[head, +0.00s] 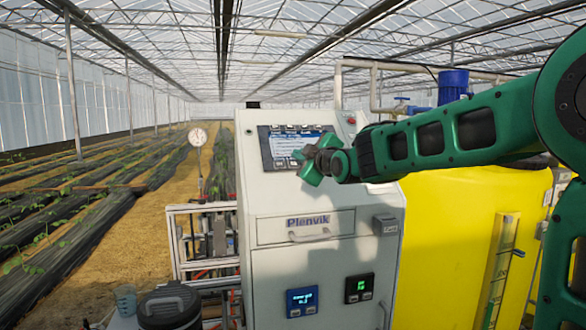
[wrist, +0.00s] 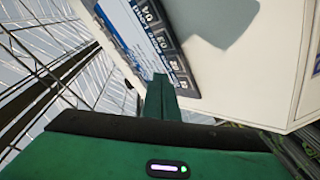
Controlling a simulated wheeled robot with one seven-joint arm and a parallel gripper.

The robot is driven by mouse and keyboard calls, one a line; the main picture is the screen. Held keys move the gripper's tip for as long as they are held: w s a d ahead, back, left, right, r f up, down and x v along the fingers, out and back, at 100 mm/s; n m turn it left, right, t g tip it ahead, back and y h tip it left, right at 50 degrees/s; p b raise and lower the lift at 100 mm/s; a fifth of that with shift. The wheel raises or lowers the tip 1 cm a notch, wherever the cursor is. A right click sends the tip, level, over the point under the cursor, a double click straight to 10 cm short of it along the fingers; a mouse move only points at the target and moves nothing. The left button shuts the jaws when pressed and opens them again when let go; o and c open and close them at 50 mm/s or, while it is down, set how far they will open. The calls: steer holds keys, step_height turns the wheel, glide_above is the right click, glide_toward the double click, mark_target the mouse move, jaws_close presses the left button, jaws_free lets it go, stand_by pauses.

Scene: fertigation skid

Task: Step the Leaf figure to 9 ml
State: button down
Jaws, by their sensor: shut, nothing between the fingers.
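A white control cabinet (head: 270,203) stands in front of me with a tilted screen (head: 278,137) near its top. The screen has a dark frame with button-like keys, and lines of text too small to read; I cannot make out the Leaf figure. My gripper (head: 306,164) is at the screen's lower right and hides part of it. In the wrist view the shut, empty fingers (wrist: 160,84) overlap the edge of the screen (wrist: 135,25), near its row of dark keys (wrist: 163,40). I cannot tell whether the fingertips touch it.
Lower on the cabinet are a drawer marked Plenvik (head: 307,223), a blue-lit display (head: 302,300) and a green-lit display (head: 358,287). A red button (head: 351,119) is at the upper right. A yellow tank (head: 455,235) stands to the right, a round gauge (head: 197,137) to the left.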

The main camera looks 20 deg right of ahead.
steer(key=s+r, duration=0.2)
steer(key=r, duration=0.1)
steer(key=shift+s, duration=0.4)
stand_by(1.1)
